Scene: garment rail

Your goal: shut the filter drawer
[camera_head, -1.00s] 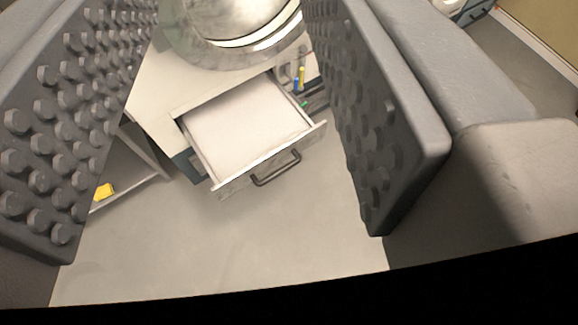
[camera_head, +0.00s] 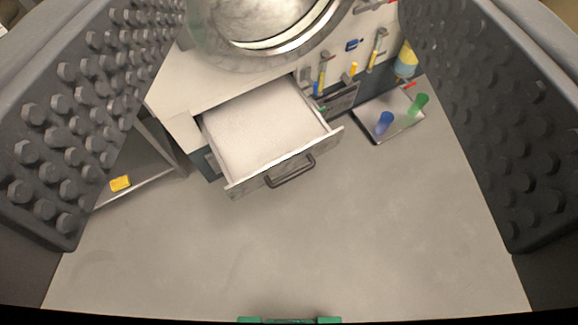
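The filter drawer (camera_head: 262,130) is pulled out from the lower front of a white machine, below its large round door. The drawer is white inside and looks empty. Its front panel (camera_head: 330,140) carries a dark bar handle (camera_head: 290,172). My gripper (camera_head: 295,225) shows as two grey studded fingers, one at each side of the picture. They are wide apart with nothing between them. The drawer lies beyond them, between the fingers in the picture, and neither finger visibly touches it.
The round door (camera_head: 265,25) is above the drawer. A tray (camera_head: 372,120) with a blue and a green item is on the right. A yellow block (camera_head: 120,183) lies on a low shelf at left. The grey floor in front is clear. Something green shows at the bottom edge.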

